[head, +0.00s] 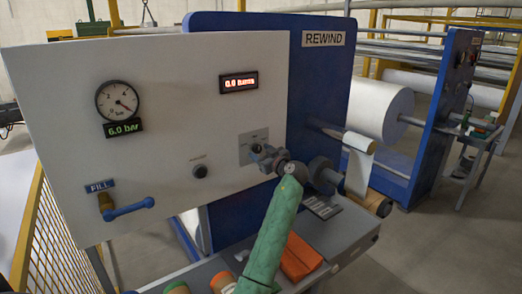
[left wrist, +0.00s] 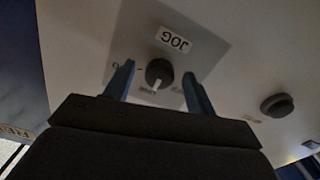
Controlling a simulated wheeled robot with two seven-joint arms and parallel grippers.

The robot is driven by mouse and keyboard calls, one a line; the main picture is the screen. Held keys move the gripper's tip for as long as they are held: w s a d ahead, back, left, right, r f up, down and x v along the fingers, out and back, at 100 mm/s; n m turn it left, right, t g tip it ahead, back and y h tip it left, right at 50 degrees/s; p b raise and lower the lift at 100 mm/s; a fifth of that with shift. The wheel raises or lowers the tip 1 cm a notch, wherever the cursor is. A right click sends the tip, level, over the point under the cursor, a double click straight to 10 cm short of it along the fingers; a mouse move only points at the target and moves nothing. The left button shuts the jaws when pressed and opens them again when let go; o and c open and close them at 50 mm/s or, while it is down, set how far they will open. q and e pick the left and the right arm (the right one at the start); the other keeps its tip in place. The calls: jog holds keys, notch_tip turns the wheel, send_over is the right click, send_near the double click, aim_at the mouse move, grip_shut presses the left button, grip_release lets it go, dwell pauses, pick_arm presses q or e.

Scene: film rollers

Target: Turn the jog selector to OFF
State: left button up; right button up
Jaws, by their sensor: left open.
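The jog selector (left wrist: 159,73) is a round dark knob with a white pointer mark, on a grey plate under a white JOG label (left wrist: 173,39) that appears upside down in the left wrist view. Its pointer aims downward in that view, toward a small label too blurred to read. My left gripper (left wrist: 159,70) is open, with one blue finger on each side of the knob and visible gaps. In the head view, my left gripper (head: 265,156) is in front of the grey selector plate (head: 250,143) and hides the knob. My right gripper is not in view.
The white panel also carries a dark round button (head: 200,171), a pressure gauge (head: 118,100), a red-digit display (head: 239,82) and a blue-handled FILL valve (head: 128,208). The blue REWIND frame (head: 270,50) and a white film roll (head: 380,108) stand to the right.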

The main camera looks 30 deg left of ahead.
pick_arm(q)
jog(key=shift+a, duration=0.15)
jog(key=c, duration=1)
jog(key=shift+o, duration=0.2)
